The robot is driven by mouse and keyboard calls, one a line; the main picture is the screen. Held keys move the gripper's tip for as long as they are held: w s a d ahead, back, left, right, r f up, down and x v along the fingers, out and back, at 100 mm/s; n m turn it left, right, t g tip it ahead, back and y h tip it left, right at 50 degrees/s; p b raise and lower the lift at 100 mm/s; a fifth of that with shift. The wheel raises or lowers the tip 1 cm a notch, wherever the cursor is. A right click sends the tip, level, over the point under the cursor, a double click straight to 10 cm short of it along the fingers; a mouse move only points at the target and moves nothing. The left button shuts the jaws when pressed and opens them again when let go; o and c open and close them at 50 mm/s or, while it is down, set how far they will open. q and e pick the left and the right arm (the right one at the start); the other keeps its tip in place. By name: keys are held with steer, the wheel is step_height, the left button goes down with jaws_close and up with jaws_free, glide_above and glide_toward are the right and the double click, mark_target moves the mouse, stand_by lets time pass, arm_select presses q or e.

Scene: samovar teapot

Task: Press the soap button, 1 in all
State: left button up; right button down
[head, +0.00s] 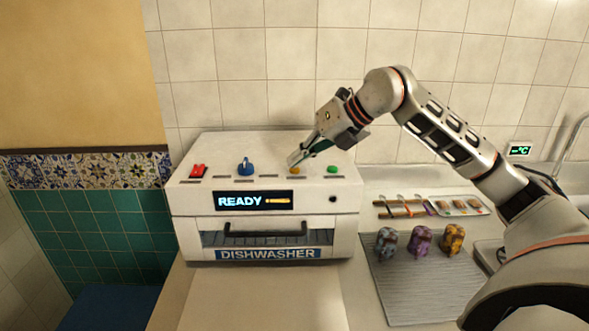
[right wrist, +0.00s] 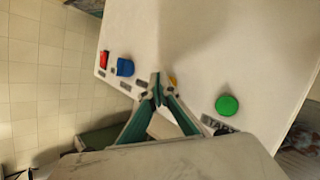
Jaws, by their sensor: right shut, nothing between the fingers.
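The dishwasher (head: 190,240) stands on the counter with its controls on the sloped top. A small orange-yellow button (head: 295,170) sits between the blue knob (head: 245,167) and the green button (head: 333,169); I take it as the soap button, though its label cannot be read. In the right wrist view the orange-yellow button (right wrist: 173,81) is partly hidden behind my fingertips. My right gripper (head: 293,160) is shut and empty, its tips pointing down close to this button. Whether they touch it cannot be told. My left gripper is not in view.
A red switch (head: 198,171) is at the left of the panel. The display (head: 253,200) reads READY with an orange icon. To the right, a grey ribbed mat (head: 405,295) holds several small colourful items; a tray (head: 486,203) lies behind it. Tiled wall stands behind.

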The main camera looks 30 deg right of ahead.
mark_target(298, 169)
steer(key=shift+f, duration=0.25)
stand_by(0.3)
steer(key=shift+r, duration=0.15)
steer(key=shift+r+p, duration=0.7)
steer(key=shift+r, duration=0.05)
step_height(298, 169, up, 5)
steer(key=p, duration=0.4)
steer(key=shift+p, duration=0.4)
stand_by(0.6)
